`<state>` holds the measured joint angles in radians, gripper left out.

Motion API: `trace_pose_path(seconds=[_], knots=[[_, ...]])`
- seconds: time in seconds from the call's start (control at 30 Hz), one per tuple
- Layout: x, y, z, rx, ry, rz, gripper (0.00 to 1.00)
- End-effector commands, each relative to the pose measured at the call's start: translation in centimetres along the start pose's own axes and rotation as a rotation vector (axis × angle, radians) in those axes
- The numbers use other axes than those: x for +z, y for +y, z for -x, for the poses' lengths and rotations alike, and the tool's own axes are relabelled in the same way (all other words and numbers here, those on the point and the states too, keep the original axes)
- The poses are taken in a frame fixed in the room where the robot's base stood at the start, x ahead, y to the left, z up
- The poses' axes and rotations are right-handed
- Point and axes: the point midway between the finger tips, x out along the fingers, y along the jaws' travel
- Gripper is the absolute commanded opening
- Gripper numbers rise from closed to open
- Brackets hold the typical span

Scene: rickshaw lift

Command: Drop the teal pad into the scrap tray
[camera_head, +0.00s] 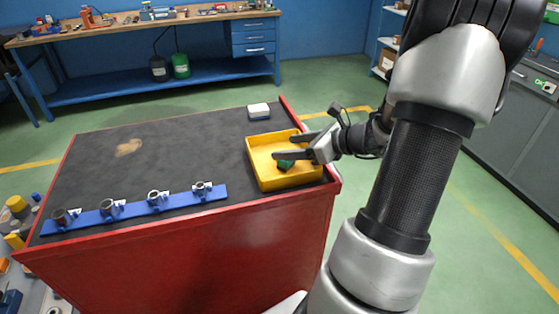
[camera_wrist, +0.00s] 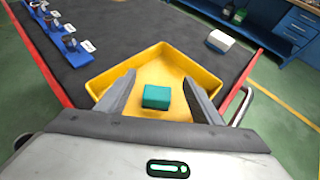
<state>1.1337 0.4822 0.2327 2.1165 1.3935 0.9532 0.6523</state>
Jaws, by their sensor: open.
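The teal pad (camera_wrist: 157,97) is a small block lying in the yellow scrap tray (camera_wrist: 101,75). In the head view the teal pad (camera_head: 285,165) shows dark green near the tray's front, partly hidden by a finger. The yellow tray (camera_head: 268,183) stands at the right end of the red-sided bench. My gripper (camera_head: 275,155) reaches in over the tray from the right. In the wrist view my gripper (camera_wrist: 160,88) has its two fingers wide apart, one on each side of the pad, with gaps between. It holds nothing.
A white-topped block (camera_head: 259,111) sits on the dark bench top (camera_head: 170,140) behind the tray. A blue rail (camera_head: 135,209) with several metal rings and white tags lies along the front left. The middle of the bench top is clear except for a tan stain.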

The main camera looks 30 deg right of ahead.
Motion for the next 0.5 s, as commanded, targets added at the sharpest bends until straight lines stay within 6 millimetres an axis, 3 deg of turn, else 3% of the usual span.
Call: trace_pose_path(seconds=[0.3,0.5], knots=[[0.2,-0.1,8.0,-0.006,0.002,-0.001,0.6],[0.1,-0.1,12.3,-0.004,0.001,-0.001,0.6]])
